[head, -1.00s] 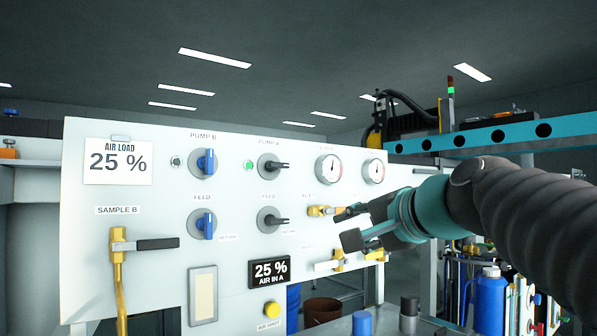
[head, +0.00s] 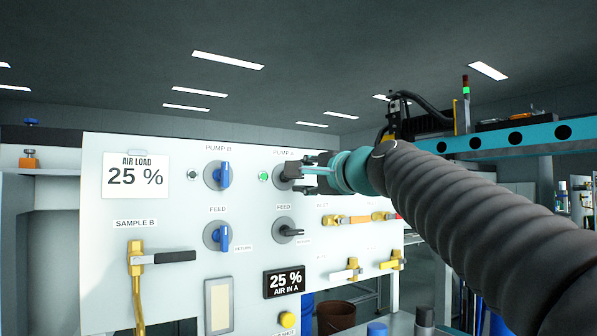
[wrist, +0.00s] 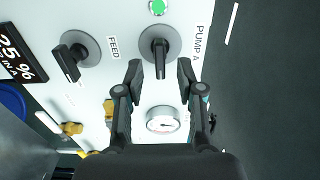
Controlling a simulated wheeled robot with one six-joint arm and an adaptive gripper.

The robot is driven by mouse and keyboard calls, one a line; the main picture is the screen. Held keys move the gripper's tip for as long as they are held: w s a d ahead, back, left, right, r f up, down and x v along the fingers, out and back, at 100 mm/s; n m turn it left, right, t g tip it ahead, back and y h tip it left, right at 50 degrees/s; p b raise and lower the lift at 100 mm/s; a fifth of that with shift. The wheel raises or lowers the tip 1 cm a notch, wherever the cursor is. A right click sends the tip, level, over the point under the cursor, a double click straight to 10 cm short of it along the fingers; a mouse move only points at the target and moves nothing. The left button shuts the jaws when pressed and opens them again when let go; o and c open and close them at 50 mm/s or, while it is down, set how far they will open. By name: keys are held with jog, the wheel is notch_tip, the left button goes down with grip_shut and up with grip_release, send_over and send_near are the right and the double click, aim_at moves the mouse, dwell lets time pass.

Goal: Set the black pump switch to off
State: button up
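The black pump switch (wrist: 160,55) is a black lever on a round grey plate, beside the label PUMP A in the wrist view. In the head view its grey plate (head: 279,178) shows only in part, with my gripper in front of the rest. My gripper (wrist: 159,70) is open, with one finger on each side of the lever's free end. I cannot tell whether either finger touches the lever. In the head view my gripper (head: 306,172) is close to the panel at this switch.
A green lamp (head: 263,177) is lit beside the switch. The black feed switch (head: 285,230) is below it, and the blue pump B switch (head: 218,175) is to its left. A round gauge (wrist: 163,121) shows beneath my fingers in the wrist view.

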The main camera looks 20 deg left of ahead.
jog(key=shift+p+x, duration=0.45)
jog(key=shift+x, duration=1.6)
grip_shut()
